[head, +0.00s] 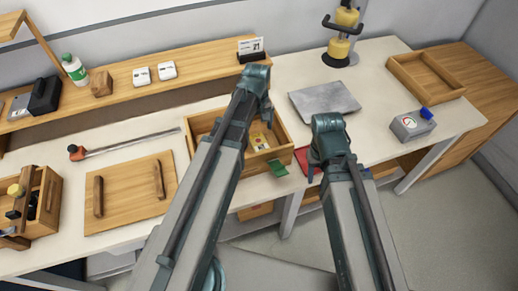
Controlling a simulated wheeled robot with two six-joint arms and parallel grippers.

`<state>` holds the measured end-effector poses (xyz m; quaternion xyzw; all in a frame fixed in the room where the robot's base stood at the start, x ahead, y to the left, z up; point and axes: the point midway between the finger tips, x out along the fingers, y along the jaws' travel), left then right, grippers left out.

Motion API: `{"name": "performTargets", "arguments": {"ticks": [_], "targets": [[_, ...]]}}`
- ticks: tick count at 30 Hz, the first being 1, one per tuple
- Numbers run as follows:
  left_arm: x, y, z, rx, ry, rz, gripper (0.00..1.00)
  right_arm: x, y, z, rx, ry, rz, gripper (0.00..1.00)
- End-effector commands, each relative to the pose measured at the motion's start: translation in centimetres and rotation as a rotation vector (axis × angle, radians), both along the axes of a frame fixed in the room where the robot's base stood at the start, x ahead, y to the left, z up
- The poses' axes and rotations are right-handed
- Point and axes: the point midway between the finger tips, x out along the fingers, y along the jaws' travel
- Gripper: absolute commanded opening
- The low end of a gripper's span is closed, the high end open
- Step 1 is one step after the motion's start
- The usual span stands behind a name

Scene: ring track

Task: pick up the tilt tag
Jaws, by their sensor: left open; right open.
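I cannot tell for certain which thing is the tilt tag. Small yellowish and pale pieces (259,141) lie in the open wooden box (284,153) at mid-table, partly hidden by my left arm. A green flat piece (278,168) is at the box's front edge, and a red flat piece (303,160) lies to its right. My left gripper (264,106) is above the box's back edge, its fingers mostly hidden. My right gripper (317,162) is near the table's front edge, right of the red piece. Both are open and appear empty.
A grey plate (324,101) lies behind my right arm. A wooden board with two handles (130,194) and a filled wooden caddy (48,205) are on the left. A grey device (412,125) and an empty wooden tray (426,74) are on the right. A calendar (250,46) stands on the shelf.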

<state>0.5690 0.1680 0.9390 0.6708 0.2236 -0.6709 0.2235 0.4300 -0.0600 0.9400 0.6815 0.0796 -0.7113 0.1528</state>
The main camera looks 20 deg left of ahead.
Motion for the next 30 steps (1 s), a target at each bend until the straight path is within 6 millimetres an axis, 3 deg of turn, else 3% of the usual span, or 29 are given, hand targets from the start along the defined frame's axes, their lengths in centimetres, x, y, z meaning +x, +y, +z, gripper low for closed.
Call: {"name": "performTargets", "arguments": {"ticks": [1, 3, 14, 25, 30], "targets": [[0.0, 0.0, -1.5, 0.000, 0.000, 0.000, 1.00, 0.0, 0.0, -1.4, 0.000, 0.000, 0.000, 0.50], [0.0, 0.0, -2.1, 0.000, 0.000, 0.000, 1.00, 0.0, 0.0, -2.1, 0.000, 0.000, 0.000, 0.50], [0.0, -0.1, -2.7, 0.000, 0.000, 0.000, 1.00, 0.0, 0.0, -2.7, 0.000, 0.000, 0.000, 0.50], [-0.1, -0.8, -6.9, 0.000, 0.000, 0.001, 1.00, 0.0, 0.0, -6.9, 0.000, 0.000, 0.000, 0.50], [-0.1, -0.8, -7.6, 0.000, 0.000, 0.000, 1.00, 0.0, 0.0, -7.6, 0.000, 0.000, 0.000, 0.50]]}}
